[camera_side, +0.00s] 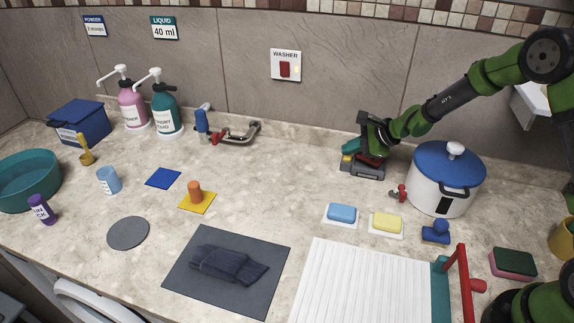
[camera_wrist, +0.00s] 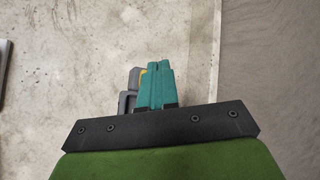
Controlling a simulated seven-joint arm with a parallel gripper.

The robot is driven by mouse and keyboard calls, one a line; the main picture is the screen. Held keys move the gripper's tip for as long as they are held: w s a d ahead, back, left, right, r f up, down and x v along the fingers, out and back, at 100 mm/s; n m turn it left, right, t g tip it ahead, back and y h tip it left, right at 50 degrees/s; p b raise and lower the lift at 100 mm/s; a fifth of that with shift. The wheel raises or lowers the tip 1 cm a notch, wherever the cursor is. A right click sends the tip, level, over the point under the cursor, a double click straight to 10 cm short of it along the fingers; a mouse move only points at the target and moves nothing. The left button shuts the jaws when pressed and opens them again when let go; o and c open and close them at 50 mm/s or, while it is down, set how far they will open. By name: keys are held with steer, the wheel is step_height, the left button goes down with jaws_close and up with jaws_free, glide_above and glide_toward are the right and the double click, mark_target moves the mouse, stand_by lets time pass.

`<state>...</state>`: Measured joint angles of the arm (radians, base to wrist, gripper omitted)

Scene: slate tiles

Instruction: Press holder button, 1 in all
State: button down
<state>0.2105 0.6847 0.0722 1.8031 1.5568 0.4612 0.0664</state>
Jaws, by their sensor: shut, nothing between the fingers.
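A grey holder (camera_side: 362,171) stands on the counter near the back wall, left of the white pot. In the wrist view my gripper's fingers (camera_wrist: 160,68) lie together in front of the holder. I cannot tell whether the fingertips touch the holder or its button, which I cannot make out clearly.
The white pot with a blue lid (camera_side: 449,180) stands close to the right of my gripper. A blue soap (camera_side: 342,212) and a yellow soap (camera_side: 387,223) lie in front. The counter between faucet and holder is clear.

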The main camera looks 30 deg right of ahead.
mark_target(351, 159)
steer(key=shift+s+d+f, duration=0.1)
steer(key=shift+s+f, duration=0.2)
steer(key=shift+f, duration=0.2)
steer(key=shift+r, duration=0.9)
steer(key=shift+r, duration=2.6)
